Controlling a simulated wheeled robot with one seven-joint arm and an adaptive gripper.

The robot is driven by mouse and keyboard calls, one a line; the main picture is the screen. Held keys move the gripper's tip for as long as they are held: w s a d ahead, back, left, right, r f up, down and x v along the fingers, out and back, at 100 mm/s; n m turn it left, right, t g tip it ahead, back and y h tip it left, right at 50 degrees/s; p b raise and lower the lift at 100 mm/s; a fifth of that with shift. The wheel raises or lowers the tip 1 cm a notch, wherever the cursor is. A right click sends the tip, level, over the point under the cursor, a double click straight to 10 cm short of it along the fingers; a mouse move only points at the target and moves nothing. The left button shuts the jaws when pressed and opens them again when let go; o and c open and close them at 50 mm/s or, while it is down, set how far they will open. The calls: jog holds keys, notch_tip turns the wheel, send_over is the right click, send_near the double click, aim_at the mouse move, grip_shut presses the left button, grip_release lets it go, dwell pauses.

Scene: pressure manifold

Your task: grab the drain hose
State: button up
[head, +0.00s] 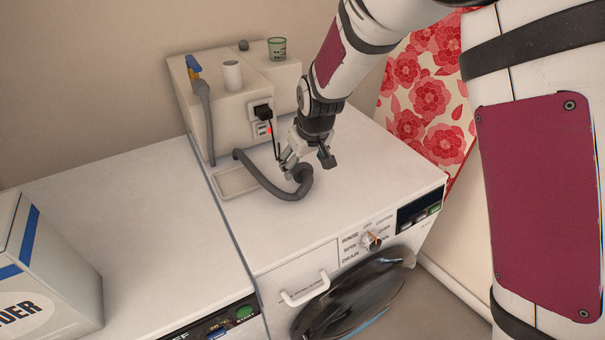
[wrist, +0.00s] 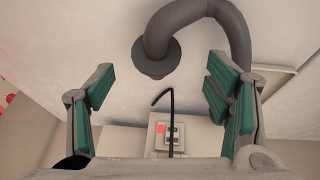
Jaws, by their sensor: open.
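The drain hose (head: 270,186) is a dark grey bent tube on the white machine top. It curves from the small tray towards my gripper (head: 305,160). In the wrist view the hose (wrist: 236,35) arches across the top and ends in a wider round collar (wrist: 156,62), which appears between and beyond the fingers. My gripper (wrist: 163,92) is open, with its green-padded fingers apart and nothing held between them. In the head view its fingers are close to the hose's bent end and partly hide it. I cannot tell whether they touch it.
A beige box (head: 232,118) with a black plug and a red light stands behind the hose. Another grey hose (head: 207,125) hangs at its left from a blue-handled valve. A shallow tray (head: 222,193) lies beside the hose. The left machine top (head: 130,215) is mostly clear.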

aim_at(303, 169)
jog(key=x, duration=0.5)
jog(key=shift+d+f, duration=0.1)
jog(key=shift+d, duration=0.15)
jog(key=c, duration=1.3)
jog(key=shift+r, duration=0.45)
notch_tip(303, 169, up, 3)
jog(key=shift+s+a+f, duration=0.1)
jog(key=shift+s, duration=0.05)
jog(key=s+a, duration=0.2)
jog(key=s, duration=0.2)
jog(key=s+a+r+p, duration=0.1)
jog(key=s, duration=0.4)
jog(key=s+a, duration=0.2)
jog(key=s, duration=0.3)
jog(key=shift+s+a+r, duration=0.15)
jog(key=shift+s+a, duration=0.1)
jog(key=shift+a, duration=0.1)
